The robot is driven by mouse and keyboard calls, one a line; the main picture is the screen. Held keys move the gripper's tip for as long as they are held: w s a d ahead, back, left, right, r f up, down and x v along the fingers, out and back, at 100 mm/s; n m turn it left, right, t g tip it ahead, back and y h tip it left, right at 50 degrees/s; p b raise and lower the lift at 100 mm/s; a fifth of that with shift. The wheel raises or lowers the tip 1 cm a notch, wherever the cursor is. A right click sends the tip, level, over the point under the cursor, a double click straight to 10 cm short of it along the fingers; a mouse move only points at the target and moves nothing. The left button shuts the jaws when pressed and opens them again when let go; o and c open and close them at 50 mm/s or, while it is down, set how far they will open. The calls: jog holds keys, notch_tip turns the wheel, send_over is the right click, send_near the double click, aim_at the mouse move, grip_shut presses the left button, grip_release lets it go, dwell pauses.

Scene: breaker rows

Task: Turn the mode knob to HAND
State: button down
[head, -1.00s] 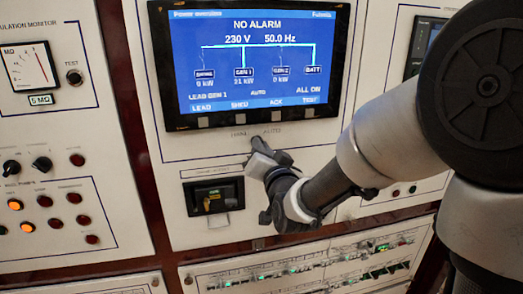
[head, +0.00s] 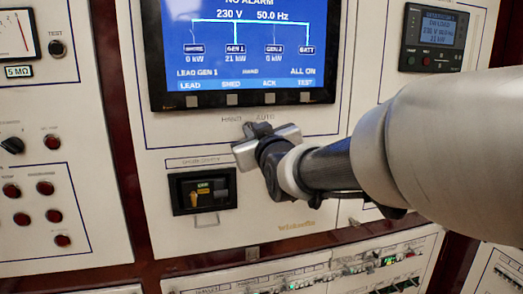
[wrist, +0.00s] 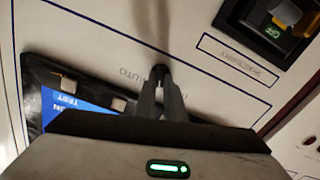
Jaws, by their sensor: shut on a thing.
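The mode knob (wrist: 160,70) is a small dark knob on the white panel below the large screen (head: 250,50). In the wrist view both fingers of my gripper (wrist: 160,88) are shut on it, one on each side, and they cover most of it. In the head view my gripper (head: 257,133) reaches the panel just under the HAND and AUTO labels (head: 247,119) and hides the knob's pointer. The screen's middle line reads HAND.
Below the gripper is a dark recessed switch (head: 202,190) with a yellow handle. A small controller display (head: 434,40) sits at upper right. Lamps and knobs (head: 12,146) fill the left panel. A breaker row (head: 340,272) runs along the bottom.

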jog(key=n+b, duration=0.3)
jog(key=b, duration=0.1)
jog(key=shift+n, duration=0.4)
jog(key=c, duration=1.8)
grip_release()
jog(key=shift+c, duration=0.2)
